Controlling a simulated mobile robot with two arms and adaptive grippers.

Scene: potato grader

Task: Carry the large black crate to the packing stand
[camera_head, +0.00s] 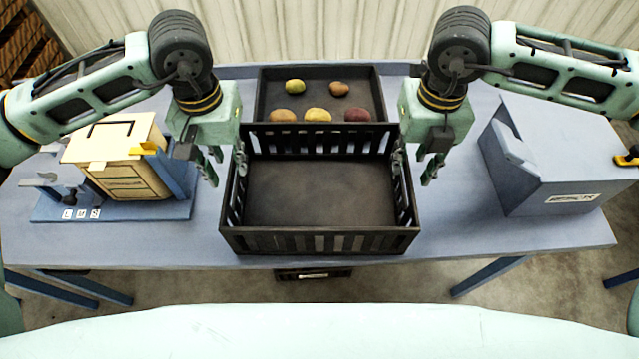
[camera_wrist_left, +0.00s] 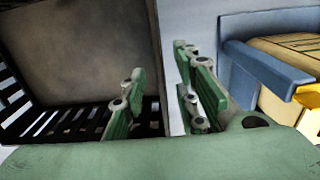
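The large black crate (camera_head: 320,242) stands on the blue table in the middle of the head view, empty, with slatted walls. It also shows at the left of the left wrist view (camera_wrist_left: 80,45). My left gripper (camera_head: 225,167) is open at the crate's left wall, one finger inside and one outside. My right gripper (camera_head: 416,167) is open at the right wall, with fingers likewise on either side. Neither gripper visibly closes on the wall. I cannot pick out a packing stand in these frames.
A dark tray (camera_head: 264,98) with several potatoes sits directly behind the crate. A cream box (camera_head: 120,155) on a blue base (camera_head: 160,210) stands left. A blue-grey housing (camera_head: 560,155) stands right. Bare table (camera_head: 460,225) lies either side of the crate. A corrugated wall closes the back.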

